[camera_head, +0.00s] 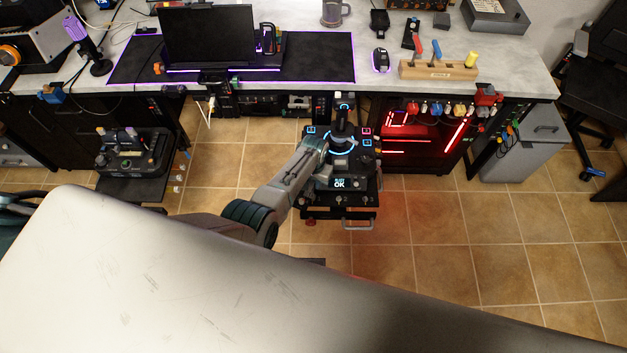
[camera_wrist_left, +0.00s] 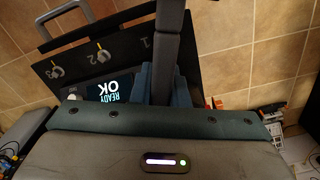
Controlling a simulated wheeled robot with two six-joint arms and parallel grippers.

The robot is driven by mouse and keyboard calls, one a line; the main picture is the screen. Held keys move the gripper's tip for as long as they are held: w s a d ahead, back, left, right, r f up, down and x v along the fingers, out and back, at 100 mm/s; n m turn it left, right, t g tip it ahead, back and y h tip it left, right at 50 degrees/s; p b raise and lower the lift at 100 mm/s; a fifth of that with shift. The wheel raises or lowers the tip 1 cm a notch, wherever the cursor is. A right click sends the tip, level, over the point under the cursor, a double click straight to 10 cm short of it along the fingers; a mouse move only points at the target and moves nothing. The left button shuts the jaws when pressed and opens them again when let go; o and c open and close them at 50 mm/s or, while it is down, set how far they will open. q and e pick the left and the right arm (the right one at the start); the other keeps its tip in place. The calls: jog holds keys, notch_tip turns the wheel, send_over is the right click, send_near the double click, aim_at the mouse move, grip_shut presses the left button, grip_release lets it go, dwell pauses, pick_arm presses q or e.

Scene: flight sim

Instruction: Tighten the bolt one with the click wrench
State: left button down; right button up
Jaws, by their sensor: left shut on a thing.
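A dark bench unit (camera_head: 357,201) stands below the desk, with a lit display reading OK. In the wrist view its black panel (camera_wrist_left: 125,53) has numbers 1, 2 and 3 and a READY OK display (camera_wrist_left: 107,90). Bolts show by number 2 (camera_wrist_left: 103,54) and number 3 (camera_wrist_left: 55,71). The bolt at number 1 is not visible, with the tool beside that number. My left gripper (camera_wrist_left: 164,86) is shut on a dark grey bar, seemingly the click wrench (camera_wrist_left: 168,50), over the panel. In the head view my left gripper (camera_head: 325,146) reaches the unit's top. My right gripper is not seen.
A red-lit cabinet (camera_head: 420,135) is close on the right. Tiled floor (camera_head: 440,225) is open at the front right.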

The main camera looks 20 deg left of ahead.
pick_arm(q)
jog(key=shift+d+m, duration=0.1)
jog(key=shift+m, duration=0.4)
dwell(0.4)
jog(key=shift+r+p, duration=2.3)
jog(key=shift+p, duration=0.2)
